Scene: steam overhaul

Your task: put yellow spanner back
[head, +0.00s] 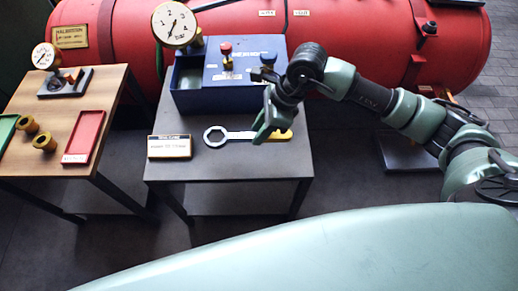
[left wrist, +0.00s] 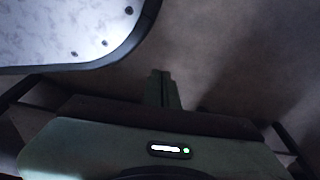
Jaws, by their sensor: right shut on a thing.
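The spanner (head: 238,135) lies along the grey table top in the head view. Its pale ring end points left and its yellow handle end points right. My right gripper (head: 265,132) is over the handle and shut on it; the fingers hide part of the handle. I cannot tell whether the spanner touches the table or is slightly above it. My left gripper is outside the head view; in the left wrist view its fingers (left wrist: 162,90) are together, with nothing seen between them.
A blue box (head: 225,97) with red and blue knobs and a gauge (head: 175,24) stands behind the spanner. A small sign (head: 169,147) is left of it. The wooden table (head: 100,95) holds a red tray (head: 84,137) and brass fittings. A red tank (head: 330,40) runs behind.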

